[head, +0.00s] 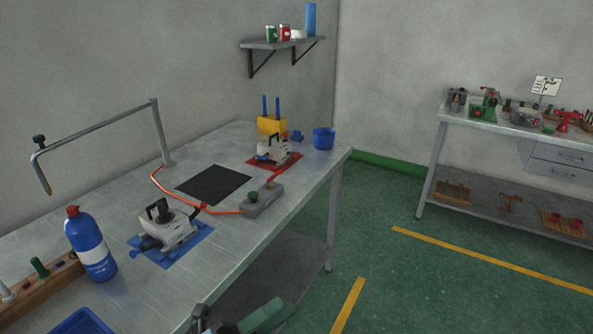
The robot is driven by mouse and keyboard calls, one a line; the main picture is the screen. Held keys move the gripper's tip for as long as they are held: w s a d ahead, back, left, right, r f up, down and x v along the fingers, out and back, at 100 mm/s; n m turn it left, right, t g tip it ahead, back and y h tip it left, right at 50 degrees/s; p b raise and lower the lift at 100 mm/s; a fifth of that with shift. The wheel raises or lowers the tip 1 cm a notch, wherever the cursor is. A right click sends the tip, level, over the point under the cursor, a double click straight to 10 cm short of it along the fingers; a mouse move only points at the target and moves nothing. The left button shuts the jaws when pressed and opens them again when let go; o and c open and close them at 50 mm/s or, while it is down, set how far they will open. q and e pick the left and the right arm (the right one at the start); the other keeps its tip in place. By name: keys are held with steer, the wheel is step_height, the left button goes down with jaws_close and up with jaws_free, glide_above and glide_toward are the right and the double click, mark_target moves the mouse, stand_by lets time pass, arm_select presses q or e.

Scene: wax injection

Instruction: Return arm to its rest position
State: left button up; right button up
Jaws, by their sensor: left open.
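My left gripper (201,317) shows only in part at the bottom edge of the head view. It is low, in front of the near edge of the grey workbench (120,200), and apart from the things on it. It is open, and I see nothing held in it. Most of the gripper and arm is cut off by the frame. My right gripper is not in view.
The bench holds a blue bottle (90,245), a white device on a blue mat (200,238), a black mat (213,184), a grey box with an orange hose (263,199) and a blue cup (324,138).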

arm_select(q)
steer(key=s+a+f+n+t+y+p, duration=0.1)
steer(key=s+a+f+n+t+y, duration=0.15)
steer(key=a+f+n+y, duration=0.55)
steer(key=s+a+f+n+t+y, duration=0.1)
steer(key=a+f+n+t+y, duration=0.15)
steer(key=f+n+y, duration=0.85)
steer(key=s+a+f+n+g, duration=0.3)
steer(key=s+f+n, duration=0.3)
steer(key=s, duration=0.3)
steer(key=s+a+f+n+g, duration=0.3)
steer(key=s+f+n, duration=0.3)
steer(key=s, duration=0.3)
steer(key=shift+a+f+n+p, duration=0.15)
steer(key=shift+f+n+p, duration=0.25)
steer(key=shift+n, duration=0.2)
steer(key=shift+c, duration=0.7)
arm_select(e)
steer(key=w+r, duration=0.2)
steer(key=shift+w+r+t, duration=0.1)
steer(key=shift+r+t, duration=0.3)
